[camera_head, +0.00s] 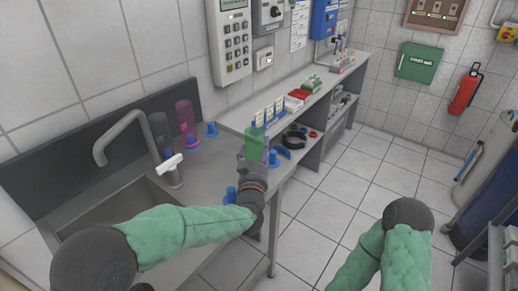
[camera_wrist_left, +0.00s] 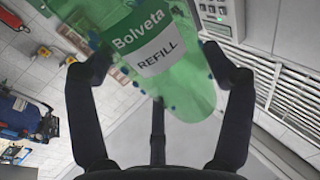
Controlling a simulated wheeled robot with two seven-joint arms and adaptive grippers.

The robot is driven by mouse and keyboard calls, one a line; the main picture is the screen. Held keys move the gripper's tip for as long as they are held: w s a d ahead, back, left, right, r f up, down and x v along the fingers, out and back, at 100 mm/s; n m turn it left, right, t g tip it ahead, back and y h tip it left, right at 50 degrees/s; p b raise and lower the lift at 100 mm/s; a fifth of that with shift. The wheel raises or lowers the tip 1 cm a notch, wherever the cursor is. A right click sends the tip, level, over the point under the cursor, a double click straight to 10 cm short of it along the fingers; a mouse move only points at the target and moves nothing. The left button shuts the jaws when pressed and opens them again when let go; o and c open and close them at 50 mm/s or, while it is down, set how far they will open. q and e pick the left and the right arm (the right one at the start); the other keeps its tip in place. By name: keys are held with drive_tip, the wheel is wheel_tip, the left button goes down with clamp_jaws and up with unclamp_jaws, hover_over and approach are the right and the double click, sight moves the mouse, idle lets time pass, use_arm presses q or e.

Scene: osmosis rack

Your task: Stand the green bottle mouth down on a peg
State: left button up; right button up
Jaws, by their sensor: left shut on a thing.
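The translucent green bottle (camera_head: 256,146) is held in my left gripper (camera_head: 254,158) above the right part of the steel counter. In the left wrist view the bottle (camera_wrist_left: 190,85) lies between both fingers (camera_wrist_left: 160,75), tilted, with a white "Bolveta REFILL" label and a rounded end at lower right. Its mouth is not clearly visible. My right gripper is out of view.
A pink bottle (camera_head: 186,115) and a dark translucent bottle (camera_head: 160,128) stand at the back. The sink tap (camera_head: 122,128) is at left. A shelf bench (camera_head: 240,117) with small racks lies behind the bottle. Open floor lies to the right.

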use_arm(q)
drive_tip(key=shift+a, duration=0.25)
drive_tip(key=o, duration=0.9)
drive_tip(key=shift+w+r, duration=0.1)
drive_tip(key=shift+r, duration=0.1)
